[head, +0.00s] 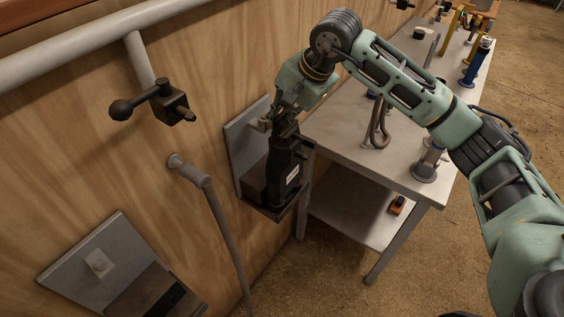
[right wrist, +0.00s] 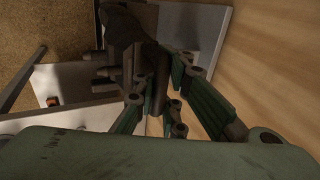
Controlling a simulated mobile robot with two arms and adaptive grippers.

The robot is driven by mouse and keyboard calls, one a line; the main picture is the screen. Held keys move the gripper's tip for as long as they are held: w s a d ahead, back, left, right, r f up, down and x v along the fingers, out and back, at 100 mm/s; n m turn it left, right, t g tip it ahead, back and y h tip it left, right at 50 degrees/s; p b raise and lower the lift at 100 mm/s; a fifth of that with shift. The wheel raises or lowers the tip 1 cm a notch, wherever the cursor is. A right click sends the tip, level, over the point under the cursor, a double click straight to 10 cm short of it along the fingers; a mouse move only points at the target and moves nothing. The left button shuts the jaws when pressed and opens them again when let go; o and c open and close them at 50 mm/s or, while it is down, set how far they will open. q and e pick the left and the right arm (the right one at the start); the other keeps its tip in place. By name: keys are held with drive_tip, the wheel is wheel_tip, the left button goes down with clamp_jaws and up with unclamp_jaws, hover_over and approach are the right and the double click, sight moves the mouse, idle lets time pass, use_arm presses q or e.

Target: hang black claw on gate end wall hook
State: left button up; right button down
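The black claw (head: 283,172) stands nearly upright in front of a grey wall plate, low by its dark ledge. A small hook (head: 262,124) sticks out of this plate near the claw's top. My right gripper (head: 282,121) is at the claw's upper end. In the right wrist view its green fingers (right wrist: 164,80) close in from both sides on the dark claw (right wrist: 125,32) and appear shut on it. The fingers partly hide the contact, and I cannot tell whether the claw touches the hook or ledge. My left gripper is not in view.
A second wall plate (head: 75,258) with a small hook is at lower left. A grey rail (head: 75,52), a black knob fixture (head: 158,106) and a grey lever (head: 222,225) are along the wooden wall. A metal table (head: 335,125) with several tools stands right of the claw.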

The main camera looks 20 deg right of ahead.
drive_tip(key=shift+r, duration=0.3)
drive_tip(key=shift+s+d+r+p, duration=0.15)
drive_tip(key=shift+r+p, duration=0.4)
drive_tip(key=shift+r, duration=0.6)
drive_tip(key=shift+r+p, duration=0.7)
drive_tip(key=shift+r, duration=1.05)
drive_tip(key=shift+s+d+f+b, duration=0.1)
drive_tip(key=shift+s+d+b, duration=0.25)
drive_tip(key=s+d+b, duration=0.5)
drive_tip(key=s+d, duration=0.2)
drive_tip(key=s, duration=0.2)
drive_tip(key=shift+s+d, duration=0.15)
drive_tip(key=shift+s, duration=0.1)
